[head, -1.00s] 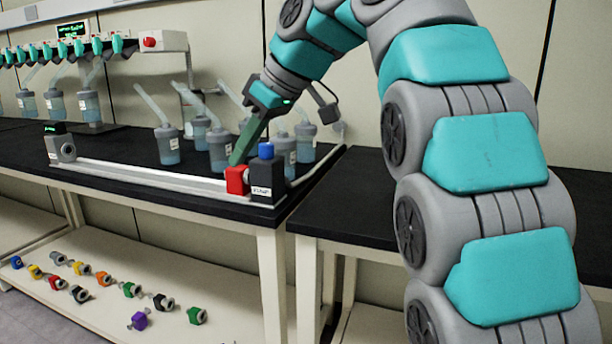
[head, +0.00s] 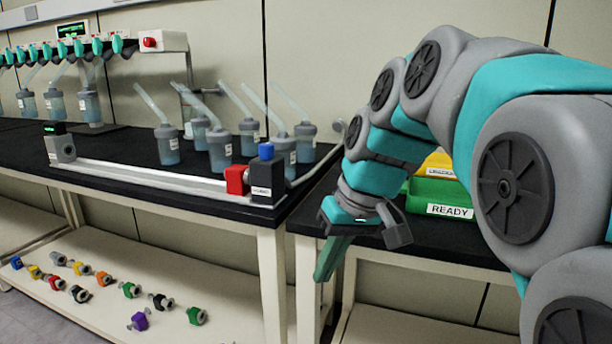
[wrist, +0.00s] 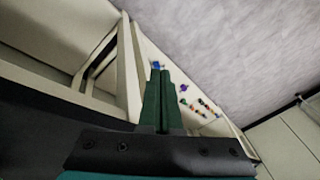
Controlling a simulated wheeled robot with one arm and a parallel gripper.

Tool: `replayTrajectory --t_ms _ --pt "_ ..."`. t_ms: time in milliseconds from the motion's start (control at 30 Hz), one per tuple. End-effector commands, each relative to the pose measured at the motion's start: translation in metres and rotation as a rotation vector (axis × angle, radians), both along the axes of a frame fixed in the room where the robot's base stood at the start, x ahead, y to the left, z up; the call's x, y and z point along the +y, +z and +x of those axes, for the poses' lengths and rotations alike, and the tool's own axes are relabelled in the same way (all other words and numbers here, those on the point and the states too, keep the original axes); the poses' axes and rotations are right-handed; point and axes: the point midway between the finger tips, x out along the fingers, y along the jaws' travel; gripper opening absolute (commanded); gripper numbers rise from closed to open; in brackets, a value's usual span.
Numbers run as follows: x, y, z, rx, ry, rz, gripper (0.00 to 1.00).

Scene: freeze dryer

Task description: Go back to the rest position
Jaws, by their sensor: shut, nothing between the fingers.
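My gripper (head: 328,262) hangs pointing down in front of the right-hand black bench, with its green fingers together and nothing between them. In the wrist view the two green fingers (wrist: 163,80) lie side by side, pointing toward the bench frame and lower shelf. My arm is folded at the right of the head view, clear of the bench with the flasks. The red and black valve block with a blue knob (head: 262,178) stands on the left bench's front corner, apart from my gripper.
Several flasks with tilted tubes (head: 220,148) stand on the left bench. A manifold with a red button (head: 150,41) is behind. A green READY bin (head: 440,198) and a yellow bin (head: 437,163) sit on the right bench. Several coloured valves (head: 130,290) lie on the lower shelf.

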Motion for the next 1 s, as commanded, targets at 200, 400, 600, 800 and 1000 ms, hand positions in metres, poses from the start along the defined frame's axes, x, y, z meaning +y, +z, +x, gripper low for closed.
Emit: replayTrajectory --t_ms 200,400,600,800,1000 --pt "-0.043 -0.068 -0.065 0.127 -0.157 -0.087 0.0" --pt "-0.078 -0.128 -0.133 0.222 -0.268 -0.182 0.0" --pt "-0.105 -0.178 -0.196 0.296 -0.337 -0.27 0.0" --pt "-0.118 -0.201 -0.226 0.324 -0.363 -0.314 0.0" --pt "-0.119 -0.203 -0.229 0.326 -0.366 -0.318 0.0"
